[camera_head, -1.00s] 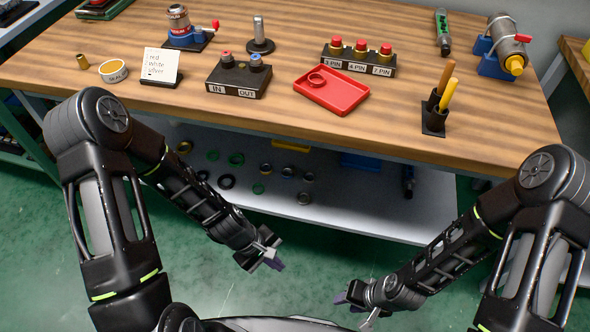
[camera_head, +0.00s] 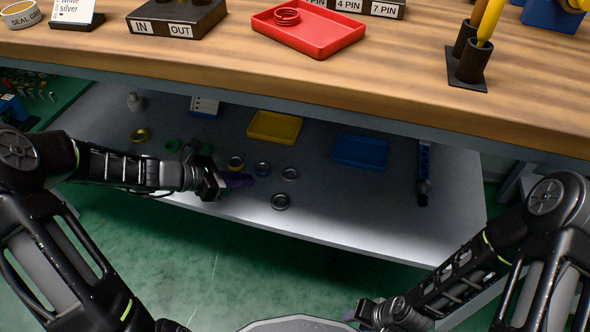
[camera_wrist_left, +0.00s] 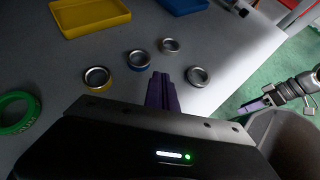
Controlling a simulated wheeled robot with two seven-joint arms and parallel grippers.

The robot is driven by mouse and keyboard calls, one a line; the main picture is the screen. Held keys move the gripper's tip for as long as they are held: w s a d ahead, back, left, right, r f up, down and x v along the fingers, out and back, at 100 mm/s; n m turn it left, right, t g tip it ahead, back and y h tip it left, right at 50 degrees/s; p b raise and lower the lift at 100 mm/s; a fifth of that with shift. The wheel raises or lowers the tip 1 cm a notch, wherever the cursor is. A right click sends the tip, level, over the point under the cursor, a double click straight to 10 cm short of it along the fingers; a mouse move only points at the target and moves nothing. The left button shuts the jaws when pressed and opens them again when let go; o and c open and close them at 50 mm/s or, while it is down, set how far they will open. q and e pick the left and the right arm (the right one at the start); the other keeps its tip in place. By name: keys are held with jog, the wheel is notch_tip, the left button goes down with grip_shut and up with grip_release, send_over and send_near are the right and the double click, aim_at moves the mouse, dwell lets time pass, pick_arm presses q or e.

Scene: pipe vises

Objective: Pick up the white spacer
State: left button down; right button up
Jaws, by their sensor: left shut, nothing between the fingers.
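Several small rings lie on the lower shelf; none is plainly white. In the head view they include a grey ring near the front (camera_head: 280,201), a grey ring behind it (camera_head: 290,174), a blue-edged ring (camera_head: 262,169) and a yellow-edged ring (camera_head: 236,163). In the left wrist view the front grey ring (camera_wrist_left: 198,76) lies right of my fingertips, apart from them. My left gripper (camera_head: 238,180) is shut and empty just over the shelf; its purple fingers show in the left wrist view (camera_wrist_left: 162,92). My right gripper (camera_head: 362,311) hangs low, away from the shelf; its opening is unclear.
The table (camera_head: 370,95) overhangs the lower shelf (camera_head: 340,215). A yellow tray (camera_head: 275,127) and a blue tray (camera_head: 360,151) sit farther back. A green ring (camera_wrist_left: 18,112) lies left. A red tray (camera_head: 308,32) with red rings sits on the table.

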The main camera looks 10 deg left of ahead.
pick_arm(q)
jog(key=shift+d, duration=0.1)
jog(key=b, duration=0.3)
send_over(286, 176)
jog(key=shift+f, duration=0.1)
jog(key=shift+w+f+b, duration=0.1)
jog(key=shift+f+b, duration=0.3)
jog(key=shift+b, duration=0.15)
jog(key=shift+f, duration=0.35)
